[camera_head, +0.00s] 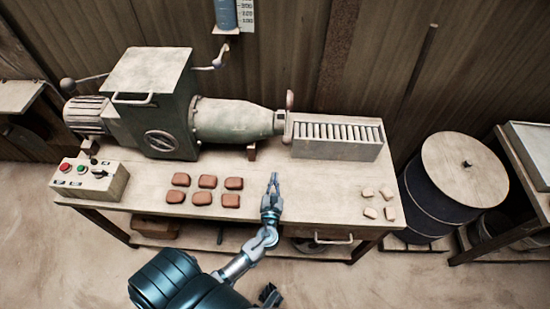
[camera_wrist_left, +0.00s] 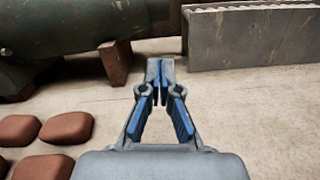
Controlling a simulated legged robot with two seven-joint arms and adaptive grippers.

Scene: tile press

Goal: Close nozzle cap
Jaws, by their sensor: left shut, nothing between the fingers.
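The green-grey press (camera_head: 232,120) lies along the back of the table, its nozzle pointing right. At the nozzle's end is a narrow upright part (camera_head: 290,100) with a reddish top, which looks like the nozzle cap. It is seen almost edge-on, so I cannot tell whether it covers the opening. My left gripper (camera_head: 273,180) is shut and empty over the table, in front of the nozzle and apart from it. In the left wrist view its fingertips (camera_wrist_left: 160,72) meet, pointing at the gap between the press support and the grey rack. The cap is outside that view.
The grey ribbed rack (camera_head: 337,150) stands right of the nozzle. Several red-brown blocks (camera_head: 207,182) lie left of my gripper, and pale pieces (camera_head: 370,212) lie to its right. A control box (camera_head: 90,180) sits at the left. The tabletop around my gripper is clear.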

